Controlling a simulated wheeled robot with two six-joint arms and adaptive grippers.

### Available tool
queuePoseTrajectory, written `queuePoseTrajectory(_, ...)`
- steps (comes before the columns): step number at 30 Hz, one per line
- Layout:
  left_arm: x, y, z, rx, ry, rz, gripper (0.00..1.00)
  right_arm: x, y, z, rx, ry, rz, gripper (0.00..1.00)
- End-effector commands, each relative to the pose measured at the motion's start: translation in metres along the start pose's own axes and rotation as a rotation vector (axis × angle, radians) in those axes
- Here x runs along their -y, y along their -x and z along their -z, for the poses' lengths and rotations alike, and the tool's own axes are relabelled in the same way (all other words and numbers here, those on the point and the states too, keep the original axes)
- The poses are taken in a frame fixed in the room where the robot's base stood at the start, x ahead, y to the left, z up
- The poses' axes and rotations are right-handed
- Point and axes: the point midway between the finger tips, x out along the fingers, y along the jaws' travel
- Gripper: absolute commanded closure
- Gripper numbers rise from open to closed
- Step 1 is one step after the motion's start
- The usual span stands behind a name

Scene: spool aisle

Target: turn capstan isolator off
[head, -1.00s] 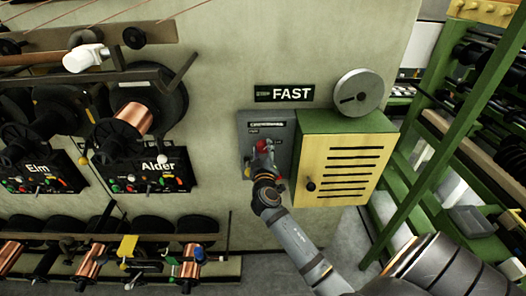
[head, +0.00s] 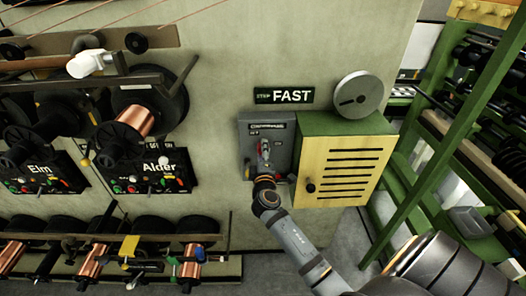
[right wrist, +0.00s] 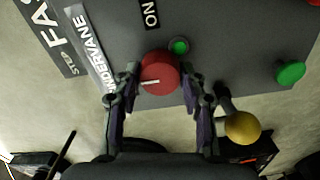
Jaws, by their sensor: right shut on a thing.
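A grey isolator box (head: 283,128) is on the wall under the FAST sign. My right gripper (head: 264,158) reaches it from below in the head view. In the right wrist view my right gripper (right wrist: 160,92) is shut on a round red knob (right wrist: 160,66), with a finger on each side. A short white line shows on the knob's lower left part, away from the ON label (right wrist: 150,13). A small green lamp (right wrist: 179,46) beside the knob looks lit. The name plate (right wrist: 90,45) is only partly readable, ending like "NDERVANE". My left gripper is out of view.
A yellow-and-green louvred cabinet (head: 338,172) adjoins the box on the right. A green button (right wrist: 290,72) and a yellow ball-ended lever (right wrist: 241,127) are near my right gripper. The Alder (head: 152,168) and Elm (head: 42,175) panels and copper spools are left.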

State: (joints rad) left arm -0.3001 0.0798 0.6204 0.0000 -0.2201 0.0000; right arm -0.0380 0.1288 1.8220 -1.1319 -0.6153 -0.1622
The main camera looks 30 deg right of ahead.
Motion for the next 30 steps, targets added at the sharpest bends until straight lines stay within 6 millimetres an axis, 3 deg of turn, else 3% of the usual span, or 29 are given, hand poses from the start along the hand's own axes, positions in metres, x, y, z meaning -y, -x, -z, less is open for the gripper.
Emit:
queuePoseTrajectory(17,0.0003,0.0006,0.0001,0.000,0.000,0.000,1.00,0.0012,0.0002,-0.0001,0.000,0.030,0.002,0.89)
queuePoseTrajectory(18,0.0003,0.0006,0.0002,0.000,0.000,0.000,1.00,0.0012,0.0002,-0.0001,0.000,0.030,0.002,0.54)
queuePoseTrajectory(21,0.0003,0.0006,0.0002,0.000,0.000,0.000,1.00,0.0010,0.0002,-0.0001,0.000,0.029,0.002,0.40)
queuePoseTrajectory(23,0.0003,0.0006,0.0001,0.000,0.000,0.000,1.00,0.0009,0.0002,-0.0001,0.000,0.029,0.001,0.35)
queuePoseTrajectory(30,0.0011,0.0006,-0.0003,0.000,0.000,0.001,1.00,0.0005,0.0002,0.0000,0.000,0.028,0.001,0.35)
